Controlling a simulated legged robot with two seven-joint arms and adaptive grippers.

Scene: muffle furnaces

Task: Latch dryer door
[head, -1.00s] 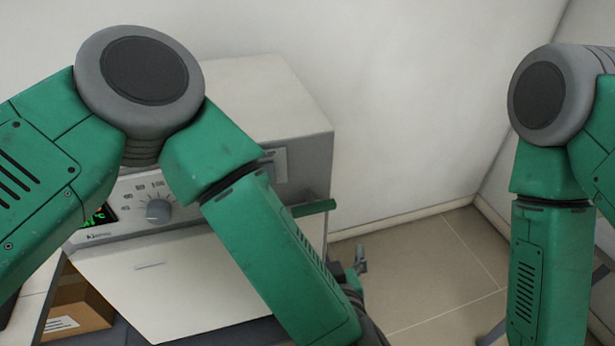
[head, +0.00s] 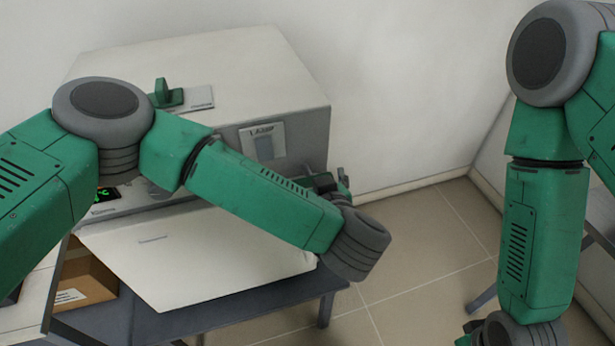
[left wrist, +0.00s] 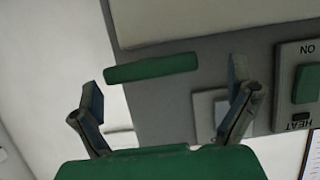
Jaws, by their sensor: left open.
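My left gripper (head: 330,183) is at the dryer's right front edge, partly hidden by my own wrist. In the left wrist view, its two fingers (left wrist: 167,80) are spread apart and hold nothing. A green bar handle (left wrist: 150,67) lies between them, in front of the grey panel, with no clear contact. In the head view this handle is hidden behind my left arm.
A green lever (head: 163,90) stands by a label plate on the dryer's top. A green switch (left wrist: 306,85) marked ON and HEAT is on the grey panel. A cardboard box (head: 88,275) is left of the dryer on the dark table (head: 250,305). Tiled floor lies right.

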